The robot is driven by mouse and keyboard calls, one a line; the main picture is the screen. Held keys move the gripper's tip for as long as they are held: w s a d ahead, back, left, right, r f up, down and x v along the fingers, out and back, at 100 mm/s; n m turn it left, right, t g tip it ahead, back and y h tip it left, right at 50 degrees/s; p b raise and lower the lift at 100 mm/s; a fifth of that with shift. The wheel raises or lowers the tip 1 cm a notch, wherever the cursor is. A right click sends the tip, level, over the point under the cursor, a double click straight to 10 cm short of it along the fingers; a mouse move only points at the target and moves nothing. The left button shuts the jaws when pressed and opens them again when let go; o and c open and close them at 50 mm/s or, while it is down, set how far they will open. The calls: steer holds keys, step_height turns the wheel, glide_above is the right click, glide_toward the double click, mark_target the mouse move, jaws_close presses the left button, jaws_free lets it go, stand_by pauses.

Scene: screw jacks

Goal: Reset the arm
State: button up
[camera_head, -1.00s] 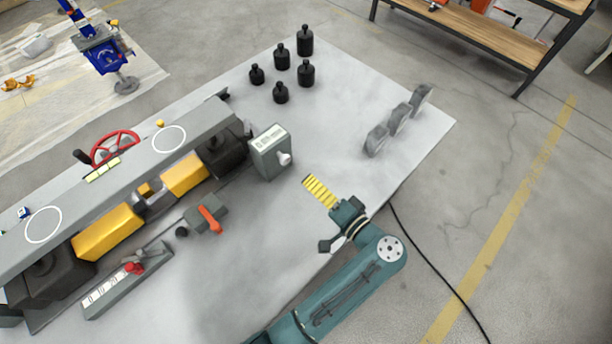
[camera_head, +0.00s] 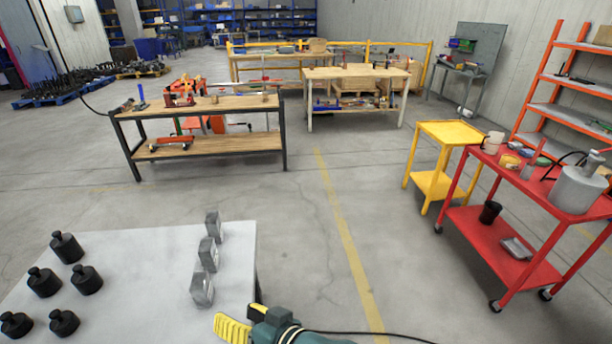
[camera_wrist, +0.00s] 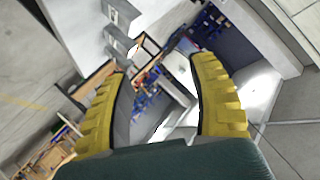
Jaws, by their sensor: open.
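My gripper (camera_head: 240,322) shows at the bottom of the head view, near the right front part of the grey table (camera_head: 130,265). Its teal wrist and yellow ribbed fingers are visible there, and the rest of my arm is cut off below. In the wrist view my gripper (camera_wrist: 160,95) has its two yellow fingers spread apart, with nothing between them. It is open and empty.
On the table stand several black weights (camera_head: 66,247) at the left and a row of grey metal blocks (camera_head: 208,254) near the right edge. Beyond are a wooden workbench (camera_head: 205,103), a yellow cart (camera_head: 450,132) and a red cart (camera_head: 505,245). Open floor lies between.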

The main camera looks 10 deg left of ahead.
steer(key=w+d+r+m+t+h, duration=0.2)
steer(key=d+r+t+h, duration=0.4)
steer(key=d+r+t, duration=0.7)
steer(key=s+d+r+m+t+h, duration=0.2)
steer(key=s+d+r+h, duration=0.25)
steer(key=r, duration=0.45)
steer(key=s+d+r+m+t+h, duration=0.1)
steer(key=s+d+r+m+h, duration=0.15)
steer(key=s+d+r, duration=0.45)
step_height(320, 180, up, 35)
steer(key=w+p, duration=0.2)
steer(key=p, duration=3.1)
steer(key=shift+w+a+p, duration=0.2)
steer(key=shift+w+p, duration=0.1)
steer(key=shift+p, duration=0.1)
steer(key=shift+n, duration=0.25)
